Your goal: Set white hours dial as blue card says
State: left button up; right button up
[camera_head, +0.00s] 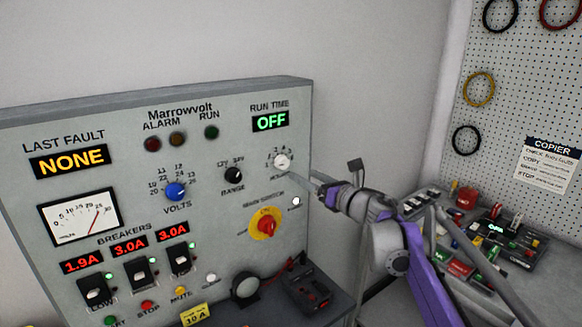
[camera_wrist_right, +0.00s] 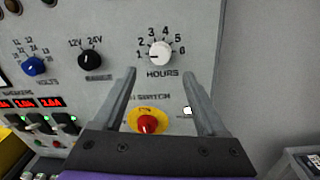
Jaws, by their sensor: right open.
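The white hours dial (camera_head: 282,162) is on the upper right of the grey panel, below the RUN TIME display, which reads OFF. In the right wrist view the dial (camera_wrist_right: 160,53) has numbers 1 to 6 around it, and its dark mark seems to point left, near 1. My right gripper (camera_head: 296,179) is in front of the panel just below and right of the dial. In the wrist view its two fingers (camera_wrist_right: 159,75) are apart with nothing between them, the dial lying between and beyond the tips. I see no plainly blue card. My left gripper is not in view.
A red switch on a yellow plate (camera_head: 266,224) is below the dial. The black range knob (camera_head: 233,175) and blue volts knob (camera_head: 176,191) are to its left. A white card headed COPIER (camera_head: 550,163) hangs on the pegboard. Loose parts cover the bench at right.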

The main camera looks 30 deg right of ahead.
aim_at(285, 164)
jog(key=w, duration=0.5)
jog(key=w+a+p, duration=0.1)
jog(key=w, duration=0.1)
jog(key=shift+w, duration=0.3)
grip_shut()
